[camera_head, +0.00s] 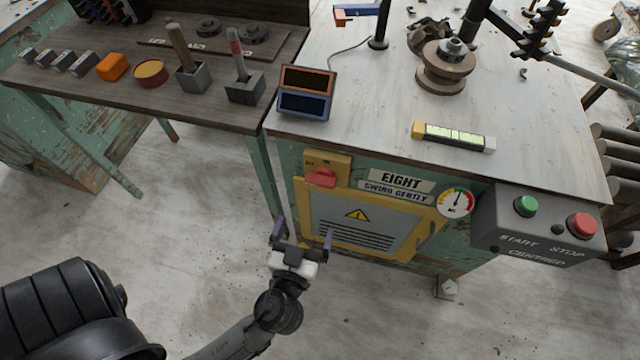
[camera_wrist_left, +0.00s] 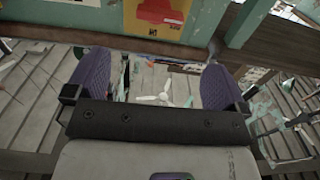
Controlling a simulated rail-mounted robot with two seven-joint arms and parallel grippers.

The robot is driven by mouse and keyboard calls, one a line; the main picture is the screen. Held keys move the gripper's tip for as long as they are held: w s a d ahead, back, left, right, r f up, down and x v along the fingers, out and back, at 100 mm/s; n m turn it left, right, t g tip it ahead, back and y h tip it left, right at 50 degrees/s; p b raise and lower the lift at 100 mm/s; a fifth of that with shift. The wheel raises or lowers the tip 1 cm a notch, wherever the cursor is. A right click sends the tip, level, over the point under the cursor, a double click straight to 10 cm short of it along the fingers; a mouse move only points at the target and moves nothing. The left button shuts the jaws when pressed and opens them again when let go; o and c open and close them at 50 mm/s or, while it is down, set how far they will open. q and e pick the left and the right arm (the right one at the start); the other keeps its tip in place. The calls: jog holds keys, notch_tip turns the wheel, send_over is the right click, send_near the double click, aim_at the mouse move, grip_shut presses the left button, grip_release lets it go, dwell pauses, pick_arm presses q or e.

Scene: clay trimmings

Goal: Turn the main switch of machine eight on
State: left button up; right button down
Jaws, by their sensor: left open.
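The main switch of machine eight is a red rotary handle (camera_head: 321,177) on a yellow plate (camera_head: 328,160) at the upper left of the machine's green front. Its handle lies roughly level in the head view. The red handle also shows at the top of the left wrist view (camera_wrist_left: 163,10), beyond the fingers. My left gripper (camera_head: 304,235) is open and empty, with purple finger pads, below the switch in the picture and apart from it. In the left wrist view the fingers (camera_wrist_left: 157,80) stand wide apart. My right gripper is not in view.
A yellow-framed vent panel (camera_head: 352,225) with a warning triangle sits below the switch. The label EIGHT (camera_head: 401,180), a gauge (camera_head: 456,203) and a grey start/stop box (camera_head: 540,228) are to the right. The tabletop (camera_head: 375,95) overhangs above. A dark bench (camera_head: 225,110) stands at left.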

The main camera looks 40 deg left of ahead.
aim_at(319, 185)
pick_arm(q)
jog(key=b+x, duration=0.1)
jog(key=x, duration=1.1)
jog(key=shift+w+a+r, duration=0.1)
jog(key=shift+w+a, duration=0.15)
jog(key=shift+w, duration=0.1)
jog(key=c, duration=0.9)
